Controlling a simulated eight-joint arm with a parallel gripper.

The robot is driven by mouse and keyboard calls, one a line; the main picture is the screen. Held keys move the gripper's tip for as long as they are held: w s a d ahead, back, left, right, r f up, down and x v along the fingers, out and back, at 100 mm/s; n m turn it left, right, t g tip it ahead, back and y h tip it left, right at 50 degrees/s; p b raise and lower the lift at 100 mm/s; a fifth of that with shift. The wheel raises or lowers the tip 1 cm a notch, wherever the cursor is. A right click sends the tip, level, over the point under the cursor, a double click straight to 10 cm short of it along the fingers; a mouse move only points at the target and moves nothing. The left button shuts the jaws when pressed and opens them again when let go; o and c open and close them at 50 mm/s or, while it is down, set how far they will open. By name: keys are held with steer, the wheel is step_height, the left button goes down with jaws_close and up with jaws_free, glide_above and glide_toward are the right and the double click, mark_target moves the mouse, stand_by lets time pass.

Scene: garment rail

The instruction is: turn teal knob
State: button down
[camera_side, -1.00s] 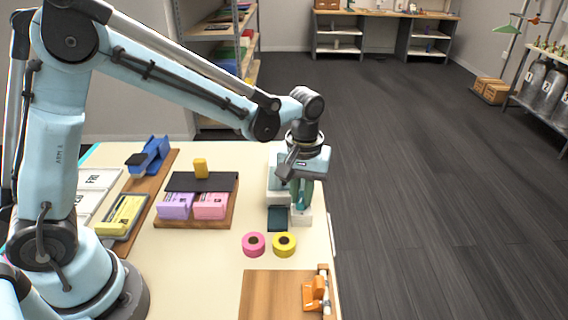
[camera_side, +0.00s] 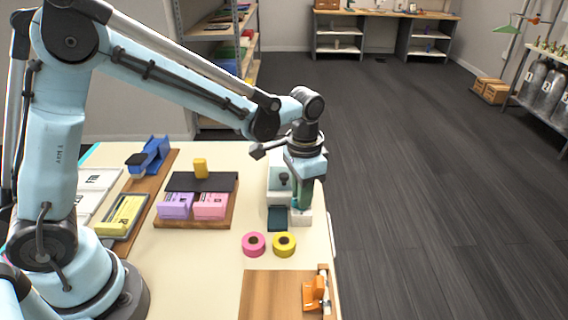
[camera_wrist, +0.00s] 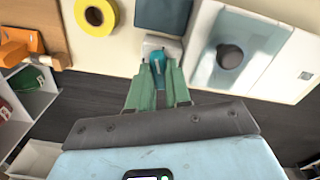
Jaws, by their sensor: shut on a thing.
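The teal knob (camera_wrist: 158,60) shows in the wrist view between the tips of my green fingers, on a small white base (camera_wrist: 165,45). My gripper (camera_wrist: 159,68) is shut on the knob. In the side view my gripper (camera_side: 301,205) points straight down over the white base (camera_side: 301,217) at the table's right edge. The fingers hide the knob there.
A white unit with a dark round knob (camera_wrist: 230,57) stands beside the fingers. An orange tool (camera_side: 315,292) stands on a wooden board.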

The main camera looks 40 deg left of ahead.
steer(key=shift+m, duration=2)
steer(key=c, duration=1.1)
jaws_free()
steer(key=shift+o, duration=0.2)
steer(key=shift+r, duration=0.1)
step_height(320, 180, up, 12)
